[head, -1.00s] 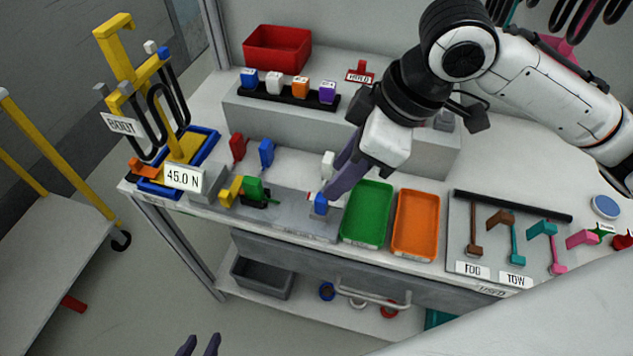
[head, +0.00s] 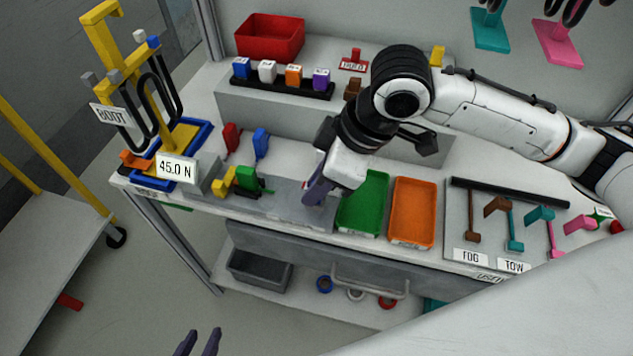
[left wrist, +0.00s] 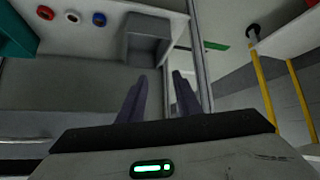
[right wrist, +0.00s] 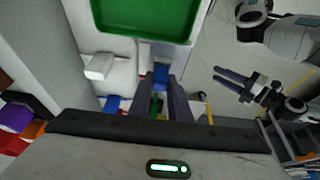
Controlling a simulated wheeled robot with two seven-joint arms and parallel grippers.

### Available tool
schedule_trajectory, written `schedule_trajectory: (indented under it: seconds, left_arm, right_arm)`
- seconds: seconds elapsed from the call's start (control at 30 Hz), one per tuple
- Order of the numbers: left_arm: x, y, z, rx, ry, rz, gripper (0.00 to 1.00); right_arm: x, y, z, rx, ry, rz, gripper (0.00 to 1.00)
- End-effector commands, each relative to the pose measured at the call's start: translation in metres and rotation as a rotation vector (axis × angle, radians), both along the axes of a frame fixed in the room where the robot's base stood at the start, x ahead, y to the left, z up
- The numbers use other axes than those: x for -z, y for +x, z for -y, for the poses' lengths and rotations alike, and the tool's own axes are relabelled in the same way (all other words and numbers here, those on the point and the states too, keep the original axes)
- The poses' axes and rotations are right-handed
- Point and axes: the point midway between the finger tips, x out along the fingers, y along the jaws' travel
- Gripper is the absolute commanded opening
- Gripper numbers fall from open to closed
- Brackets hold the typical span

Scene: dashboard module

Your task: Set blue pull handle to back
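The blue pull handle (right wrist: 160,76) shows in the right wrist view between my right fingertips, on a grey base beside the green tray. In the head view my right gripper hides it. My right gripper (head: 316,192) is low over the front of the bench, its fingers pointing down. In the right wrist view the right gripper (right wrist: 160,88) has a finger on each side of the blue handle with little gap. I cannot tell whether they touch it. My left gripper (head: 198,342) is open and empty, low in front of the bench; it also shows in the left wrist view (left wrist: 158,88).
The green tray (head: 362,203) and orange tray (head: 412,212) lie right of my right gripper. Red (head: 232,138) and blue levers (head: 261,143) stand behind left, with a green lever (head: 247,180) and the 45.0 N display (head: 177,167). A white lever (right wrist: 100,66) is close by.

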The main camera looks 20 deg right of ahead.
Motion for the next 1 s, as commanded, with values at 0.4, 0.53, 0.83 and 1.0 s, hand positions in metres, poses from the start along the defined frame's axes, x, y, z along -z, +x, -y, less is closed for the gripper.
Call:
schedule_trajectory:
  seconds: [0.4, 0.53, 0.83, 1.0]
  left_arm:
    - [-0.010, -0.006, -0.002, -0.005, 0.001, -0.016, 0.31]
    - [-0.024, -0.009, -0.007, -0.015, 0.002, -0.021, 0.31]
    - [-0.037, -0.010, -0.009, -0.019, 0.003, -0.022, 0.31]
    - [-0.036, -0.010, -0.008, -0.017, 0.003, -0.022, 0.31]
  right_arm:
    - [-0.006, 0.006, -0.010, -0.001, 0.004, -0.004, 0.00]
    - [-0.008, 0.016, -0.027, -0.001, 0.003, -0.005, 0.00]
    - [-0.002, 0.031, -0.047, 0.000, 0.001, -0.001, 0.00]
    - [-0.001, 0.032, -0.047, 0.000, 0.001, 0.001, 0.00]
